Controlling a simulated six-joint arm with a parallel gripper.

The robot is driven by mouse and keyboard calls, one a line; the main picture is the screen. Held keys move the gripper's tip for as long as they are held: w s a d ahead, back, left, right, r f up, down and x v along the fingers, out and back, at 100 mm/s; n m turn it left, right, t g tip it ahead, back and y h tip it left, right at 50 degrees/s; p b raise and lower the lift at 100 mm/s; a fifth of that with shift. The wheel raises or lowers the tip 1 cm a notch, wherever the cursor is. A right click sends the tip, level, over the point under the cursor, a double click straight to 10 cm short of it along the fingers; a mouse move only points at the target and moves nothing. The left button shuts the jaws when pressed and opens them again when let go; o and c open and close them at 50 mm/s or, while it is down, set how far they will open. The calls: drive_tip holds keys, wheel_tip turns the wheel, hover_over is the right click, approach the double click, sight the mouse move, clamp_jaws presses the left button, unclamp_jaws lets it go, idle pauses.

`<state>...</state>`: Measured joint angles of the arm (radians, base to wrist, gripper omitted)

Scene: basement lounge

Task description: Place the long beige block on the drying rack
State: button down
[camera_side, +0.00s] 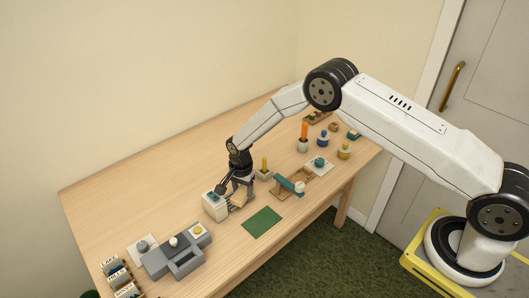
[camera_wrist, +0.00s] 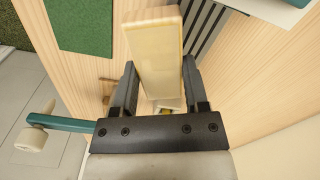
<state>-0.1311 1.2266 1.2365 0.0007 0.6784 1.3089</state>
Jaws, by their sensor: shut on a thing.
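The long beige block (camera_wrist: 155,55) is held between the two dark fingers of my gripper (camera_wrist: 158,85) in the wrist view, its far end pointing to the top of the picture. In the side view the block (camera_side: 238,199) shows pale and tilted under my gripper (camera_side: 237,187), just right of a white box. Grey slats (camera_wrist: 206,28), which look like the drying rack, show right of the block in the wrist view. The block overlaps their edge in the picture; whether it touches them I cannot tell. In the side view the rack is mostly hidden.
The white box (camera_side: 214,206) with a teal top stands close left of my gripper. A green mat (camera_side: 262,222) lies in front. A wooden stand with a teal arm (camera_side: 289,184) and a pot with a yellow stick (camera_side: 264,173) are to the right. A grey machine (camera_side: 176,254) stands further left.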

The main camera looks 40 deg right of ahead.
sight(243, 190)
drive_tip(key=shift+f, duration=1.5)
drive_tip(key=shift+f, duration=0.15)
drive_tip(key=shift+c, duration=0.5)
unclamp_jaws()
wheel_tip(243, 190, up, 12)
drive_tip(key=shift+r, duration=0.1)
drive_tip(key=shift+r, duration=0.1)
